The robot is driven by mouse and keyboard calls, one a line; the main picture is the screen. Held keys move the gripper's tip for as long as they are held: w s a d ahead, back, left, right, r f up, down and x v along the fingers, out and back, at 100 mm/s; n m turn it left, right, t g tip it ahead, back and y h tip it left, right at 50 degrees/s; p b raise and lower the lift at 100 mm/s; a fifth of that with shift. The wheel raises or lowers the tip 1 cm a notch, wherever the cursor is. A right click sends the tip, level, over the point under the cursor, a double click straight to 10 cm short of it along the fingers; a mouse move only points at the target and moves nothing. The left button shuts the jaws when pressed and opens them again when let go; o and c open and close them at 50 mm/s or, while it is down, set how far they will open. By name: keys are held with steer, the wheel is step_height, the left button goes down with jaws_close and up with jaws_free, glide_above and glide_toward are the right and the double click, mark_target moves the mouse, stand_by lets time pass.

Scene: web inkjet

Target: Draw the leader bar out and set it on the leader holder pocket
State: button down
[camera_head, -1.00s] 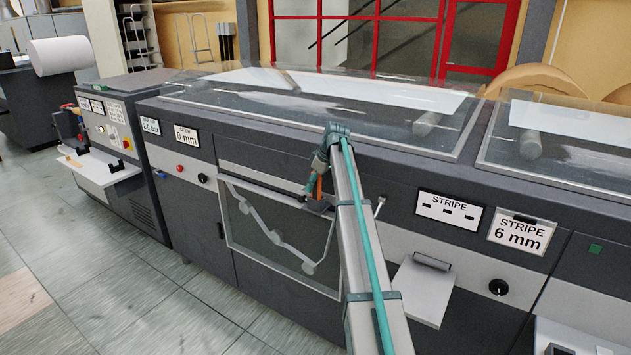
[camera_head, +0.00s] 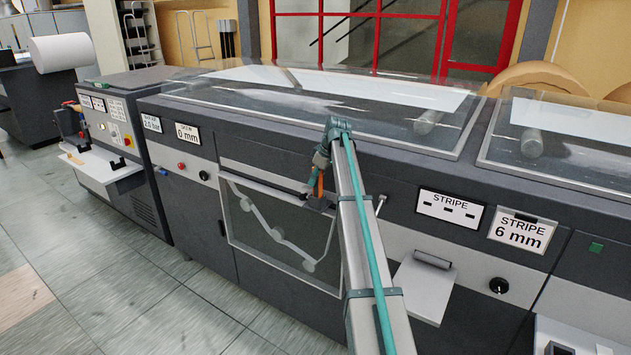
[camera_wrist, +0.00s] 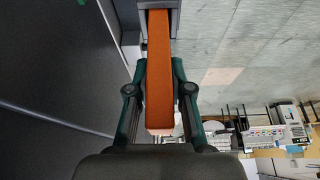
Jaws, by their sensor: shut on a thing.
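An orange bar (camera_wrist: 159,75), which I take to be the leader bar, runs lengthwise between my gripper's dark green fingers in the wrist view. My gripper (camera_wrist: 159,68) is shut on it. The bar's far end meets a dark grey piece at the top of that view. In the head view my gripper (camera_head: 316,187) is at the machine front, by the upper right corner of the clear window, and only a little orange shows. A dark grey block (camera_head: 318,203) is just below it. I cannot tell which part is the leader holder pocket.
The clear window (camera_head: 280,235) shows a web path over rollers. A white plate (camera_head: 424,287) juts out to the right, near a black knob (camera_head: 499,286). A white shelf (camera_head: 97,165) is on the left unit. The tiled floor (camera_head: 130,290) in front is clear.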

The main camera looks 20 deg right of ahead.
steer(key=shift+r+p, duration=1.05)
steer(key=shift+r, duration=1.75)
